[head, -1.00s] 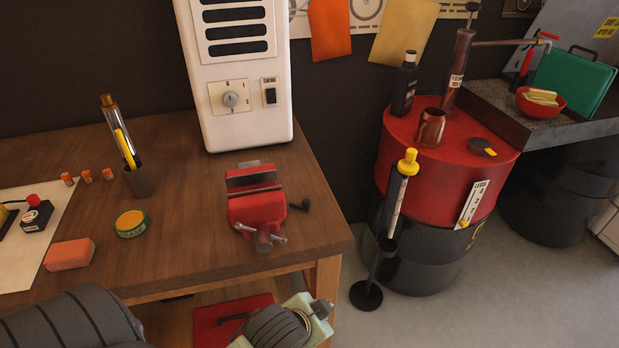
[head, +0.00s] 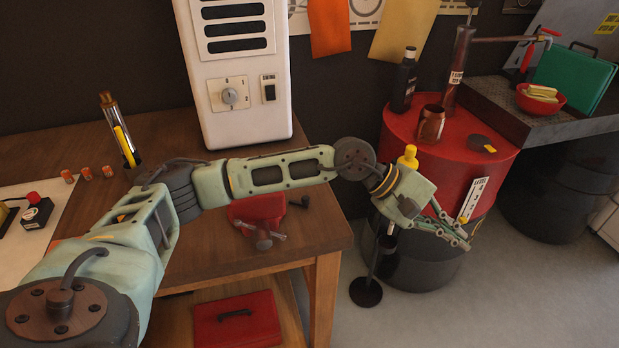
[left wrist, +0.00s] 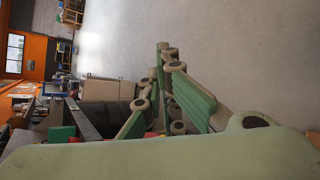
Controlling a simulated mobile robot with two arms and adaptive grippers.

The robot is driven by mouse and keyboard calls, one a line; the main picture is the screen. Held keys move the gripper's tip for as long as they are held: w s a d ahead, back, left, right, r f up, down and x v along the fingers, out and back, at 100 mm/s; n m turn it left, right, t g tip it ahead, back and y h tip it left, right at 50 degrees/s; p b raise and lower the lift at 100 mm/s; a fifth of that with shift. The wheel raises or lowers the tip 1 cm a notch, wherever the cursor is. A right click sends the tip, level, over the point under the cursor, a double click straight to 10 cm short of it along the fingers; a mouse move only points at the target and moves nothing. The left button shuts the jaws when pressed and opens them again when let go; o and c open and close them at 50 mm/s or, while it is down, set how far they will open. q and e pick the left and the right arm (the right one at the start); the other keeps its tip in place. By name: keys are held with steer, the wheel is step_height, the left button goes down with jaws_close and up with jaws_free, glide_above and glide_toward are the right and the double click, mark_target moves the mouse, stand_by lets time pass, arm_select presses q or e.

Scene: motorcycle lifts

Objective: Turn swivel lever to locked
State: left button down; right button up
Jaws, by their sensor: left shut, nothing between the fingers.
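The red vise (head: 258,207) sits on the wooden bench near its right front corner. My left arm crosses over it in the head view and hides its upper part and jaws. A small black lever with a round knob (head: 299,202) stands out at the vise's right side, and it looks like the swivel lever. My left gripper (head: 463,241) is shut and empty, well to the right of the vise and lever, in front of the drum. Its fingers (left wrist: 164,50) also show in the left wrist view, pointing over bare floor. My right gripper is not in view.
A red-topped drum (head: 400,130) carries a bottle, a copper-coloured cup and a pump. A yellow-topped tube on a stand (head: 366,292) is beside it, partly behind my gripper. A white heater-like box (head: 240,125) stands at the back of the bench. A red toolbox (head: 235,320) lies below.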

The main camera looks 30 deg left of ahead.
arm_select(q)
steer(key=w+a+r+m+y, duration=0.15)
steer(key=a+y, duration=0.45)
steer(key=a, duration=1.2)
steer(key=w+a+r+m+y, duration=0.1)
steer(key=w+a+m+y, duration=0.4)
steer(key=a, duration=1.3)
steer(key=f+p, duration=0.1)
steer(key=f, duration=0.2)
steer(key=f+n+y+p, duration=0.1)
steer(key=f, duration=0.2)
steer(key=w+a+f+n+p, duration=0.1)
steer(key=f, duration=0.2)
steer(key=shift+y, duration=0.4)
steer(key=shift+s+d+r+p, duration=0.1)
steer(key=shift+s+d+p, duration=0.3)
steer(key=shift+s, duration=0.2)
steer(key=shift+s+d+p, duration=0.25)
steer(key=shift+s+p, duration=0.25)
steer(key=shift+s, duration=0.1)
steer(key=shift+s+d, duration=0.3)
steer(key=shift+s, duration=0.3)
steer(key=shift+w+f, duration=0.1)
steer(key=shift+f, duration=0.1)
